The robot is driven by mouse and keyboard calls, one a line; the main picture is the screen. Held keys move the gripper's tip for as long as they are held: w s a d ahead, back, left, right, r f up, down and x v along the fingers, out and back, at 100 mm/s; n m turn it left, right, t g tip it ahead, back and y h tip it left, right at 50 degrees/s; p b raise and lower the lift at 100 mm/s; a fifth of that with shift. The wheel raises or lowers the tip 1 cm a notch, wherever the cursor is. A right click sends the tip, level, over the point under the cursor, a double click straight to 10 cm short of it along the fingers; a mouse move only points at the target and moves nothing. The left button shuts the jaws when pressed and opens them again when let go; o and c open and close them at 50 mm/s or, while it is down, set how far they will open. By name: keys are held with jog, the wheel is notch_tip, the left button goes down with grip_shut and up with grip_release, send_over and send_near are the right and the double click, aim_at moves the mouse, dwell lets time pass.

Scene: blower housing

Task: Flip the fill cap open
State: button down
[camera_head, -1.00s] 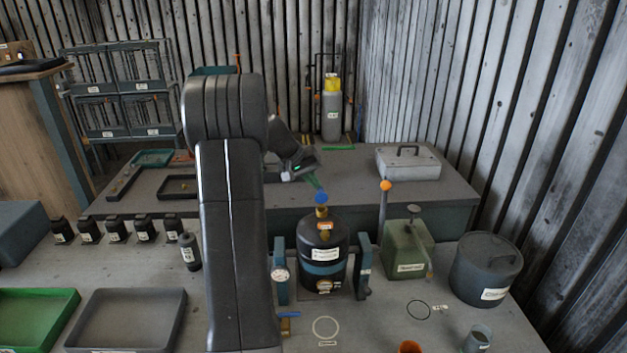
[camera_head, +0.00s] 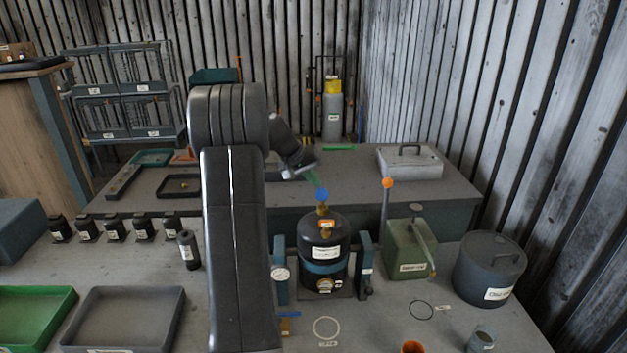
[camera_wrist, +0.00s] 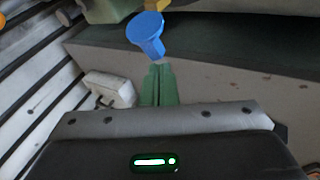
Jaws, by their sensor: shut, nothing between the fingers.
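The blue fill cap (camera_head: 322,194) sits on a brass neck (camera_head: 323,209) on top of the black tank (camera_head: 324,248). In the wrist view the cap (camera_wrist: 146,29) shows as a blue disc with a tab pointing down toward my fingers. My gripper (camera_head: 316,184) reaches in from the upper left with its green fingers just above and beside the cap. In the wrist view the green fingers of my gripper (camera_wrist: 158,70) are together and empty, with their tips close to the cap's tab. I cannot tell whether they touch it.
A dark lidded pot (camera_head: 487,272) is farther right. The back bench holds a grey case (camera_head: 409,163).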

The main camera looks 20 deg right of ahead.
jog(key=shift+s+f, duration=0.1)
jog(key=shift+s, duration=0.1)
jog(key=b+v, duration=0.2)
jog(key=v, duration=1.2)
jog(key=m+t+b, duration=0.2)
jog(key=m+b, duration=0.2)
jog(key=m, duration=1.5)
send_near(322, 188)
jog(key=shift+h, duration=0.4)
jog(key=x, duration=0.1)
jog(key=p+x, duration=0.1)
jog(key=x, duration=0.1)
jog(key=p+x, duration=0.1)
jog(key=shift+s+f, duration=0.2)
jog(key=shift+f, duration=0.35)
